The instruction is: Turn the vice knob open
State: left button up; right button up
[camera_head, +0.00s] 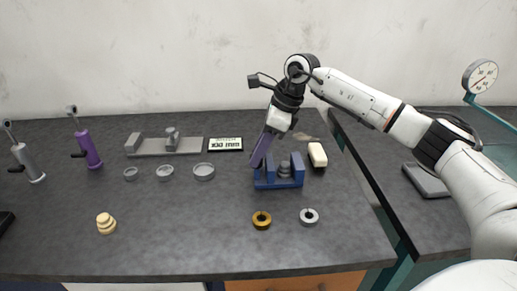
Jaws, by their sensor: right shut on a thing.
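The blue vice (279,184) stands on the grey workbench, right of the middle, with upright blocks on its base. A small grey stepped piece (284,168) sits between the blocks. My right gripper (256,163) comes down from the upper right with long purple fingers, tilted, to the left end of the vice. It is shut there on what appears to be the vice knob, which the fingers hide. My left gripper is out of view.
A cream block (317,154) stands close right of the vice. A gold ring (262,220) and a silver ring (309,217) lie in front. Grey dishes (204,171), a grey fixture (180,147) and a purple damper (88,150) are left.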

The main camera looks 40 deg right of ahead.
jog(key=n+g, duration=0.1)
jog(key=n, duration=0.1)
jog(key=n+y+p, duration=0.1)
jog(key=n, duration=0.2)
jog(key=shift+w+d+r+g, duration=0.1)
jog(key=shift+w+g, duration=0.05)
jog(key=shift+g, duration=0.25)
dwell(0.3)
jog(key=o, duration=0.8)
jog(key=v, duration=1)
jog(key=shift+r, duration=0.15)
